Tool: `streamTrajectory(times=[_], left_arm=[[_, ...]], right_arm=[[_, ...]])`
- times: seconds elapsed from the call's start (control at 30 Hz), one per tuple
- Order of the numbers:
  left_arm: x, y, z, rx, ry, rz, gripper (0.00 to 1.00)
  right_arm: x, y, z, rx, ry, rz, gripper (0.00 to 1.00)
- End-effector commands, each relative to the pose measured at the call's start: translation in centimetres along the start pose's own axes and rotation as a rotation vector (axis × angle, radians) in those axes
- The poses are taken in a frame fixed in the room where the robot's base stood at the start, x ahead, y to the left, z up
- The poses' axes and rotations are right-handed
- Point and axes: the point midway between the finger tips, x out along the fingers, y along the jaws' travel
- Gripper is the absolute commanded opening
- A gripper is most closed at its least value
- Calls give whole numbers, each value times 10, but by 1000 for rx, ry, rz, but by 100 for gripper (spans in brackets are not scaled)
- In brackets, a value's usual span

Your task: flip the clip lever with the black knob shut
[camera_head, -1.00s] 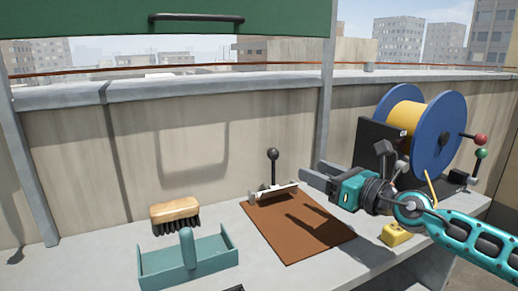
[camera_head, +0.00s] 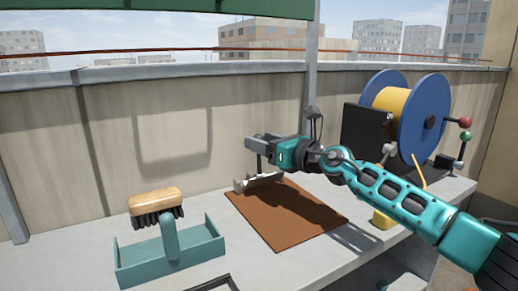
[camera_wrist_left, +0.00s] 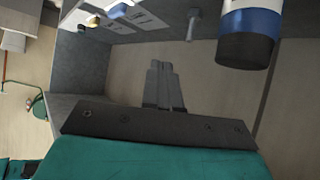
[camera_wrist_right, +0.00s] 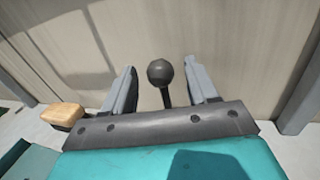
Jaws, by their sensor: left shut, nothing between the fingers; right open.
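The clip (camera_head: 262,181) sits on the back edge of a brown board (camera_head: 285,222) on the ledge. Its lever stands upright; in the head view my right gripper hides the knob. The right wrist view shows the round black knob (camera_wrist_right: 160,72) on its stem, between the two fingers. My right gripper (camera_head: 254,144) is open, also seen in the right wrist view (camera_wrist_right: 160,85); I cannot tell whether a finger touches the lever. My left gripper (camera_wrist_left: 161,66) is shut and empty in the left wrist view, out of the head view.
A teal tote (camera_head: 190,257) with a wooden brush (camera_head: 152,200) in or behind it stands left of the board. A blue reel with yellow line (camera_head: 425,118) and a yellow block (camera_head: 382,219) are on the right. A concrete wall (camera_head: 60,165) runs close behind.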

Motion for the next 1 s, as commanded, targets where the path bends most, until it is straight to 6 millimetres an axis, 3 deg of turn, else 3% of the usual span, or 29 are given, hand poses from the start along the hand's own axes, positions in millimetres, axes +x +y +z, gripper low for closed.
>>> streamTrajectory(times=[0.2,0.6,1.0], left_arm=[[5,3,3,1,1,10,0],[4,3,-2,1,10,10,0],[5,2,1,0,4,6,0]], right_arm=[[16,0,0,1,-2,-1,58],[19,0,1,1,-1,0,57],[19,0,0,1,0,0,19]])
